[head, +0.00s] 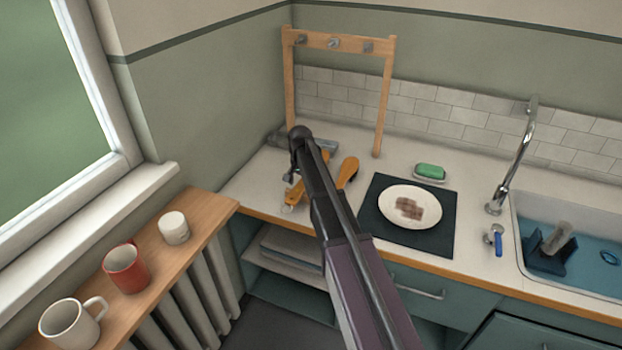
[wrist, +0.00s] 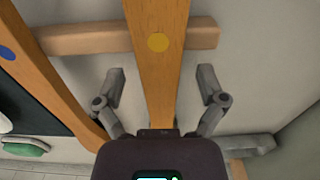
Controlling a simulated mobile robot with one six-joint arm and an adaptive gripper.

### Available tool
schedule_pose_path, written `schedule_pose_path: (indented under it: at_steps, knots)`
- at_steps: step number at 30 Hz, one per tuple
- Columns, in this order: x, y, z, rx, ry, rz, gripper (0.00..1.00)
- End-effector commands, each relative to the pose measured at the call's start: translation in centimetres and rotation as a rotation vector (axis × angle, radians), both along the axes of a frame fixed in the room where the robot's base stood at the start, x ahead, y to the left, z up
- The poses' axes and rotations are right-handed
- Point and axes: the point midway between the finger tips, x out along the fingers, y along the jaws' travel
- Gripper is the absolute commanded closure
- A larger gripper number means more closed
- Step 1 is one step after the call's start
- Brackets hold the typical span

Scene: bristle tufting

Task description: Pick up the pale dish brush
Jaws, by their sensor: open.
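My gripper (wrist: 161,80) is open in the wrist view, one finger on each side of an orange-brown wooden handle (wrist: 158,35) with a yellow dot. Gaps show between the fingers and the handle. A second handle (wrist: 60,80), with a blue dot, lies to its left. In the head view my gripper (head: 291,176) is over the left of two orange-brown handled tools on the counter; that left tool (head: 295,190) has a whitish end. The right tool (head: 347,172) has a dark edge. Their heads are partly hidden, so I cannot tell for certain which is the pale dish brush.
A wooden frame with hooks (head: 389,95) stands behind. A dark mat (head: 380,232) with a white plate (head: 432,212), green soap (head: 430,171) and a tap (head: 520,150) are to the right. A wooden bar (wrist: 85,40) crosses under the handles.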

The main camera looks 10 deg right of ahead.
Motion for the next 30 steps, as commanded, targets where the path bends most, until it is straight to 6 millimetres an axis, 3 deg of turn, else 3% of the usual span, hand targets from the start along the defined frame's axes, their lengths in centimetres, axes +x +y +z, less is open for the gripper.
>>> schedule_pose_path:
  at_steps: [5,24,30]
  knots:
    - [0.01,0.01,-0.9,0.0,0.0,0.0,0.1]
    - [0.0,0.0,-0.88,0.0,0.0,0.0,0.1]
    - [0.0,-0.09,-0.88,0.0,0.0,-0.001,0.69]
